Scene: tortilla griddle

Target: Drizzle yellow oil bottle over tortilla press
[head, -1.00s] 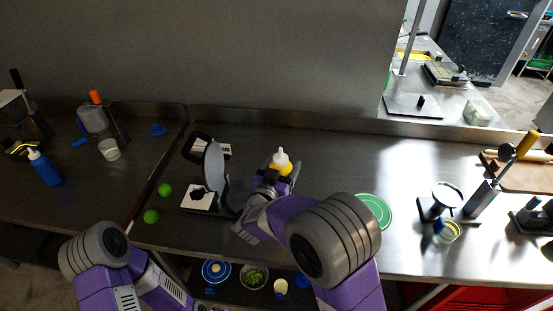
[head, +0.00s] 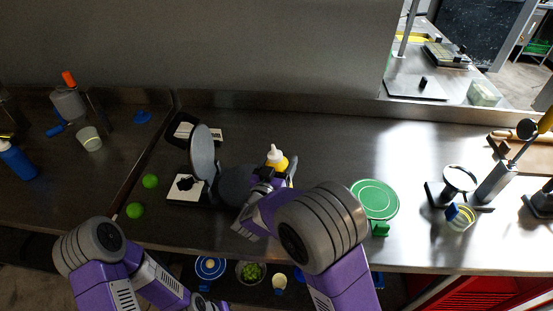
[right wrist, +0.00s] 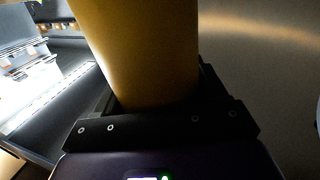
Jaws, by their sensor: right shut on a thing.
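The yellow oil bottle (head: 278,162) with a white nozzle stands upright in my right gripper (head: 267,175). The gripper is shut on it; the bottle's yellow body (right wrist: 140,50) fills the middle of the right wrist view between the dark fingers. The tortilla press (head: 202,152) is open, its round grey lid raised on edge. Its round grey lower plate (head: 235,184) lies just left of the bottle, partly hidden by my right arm. The bottle appears beside the plate on its right; I cannot tell its height above the counter.
Two green balls (head: 136,210) lie left of the press. A green round lid (head: 375,199) lies right of my right arm. A stand with a round ring (head: 459,179) is farther right. The counter behind the bottle is clear.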

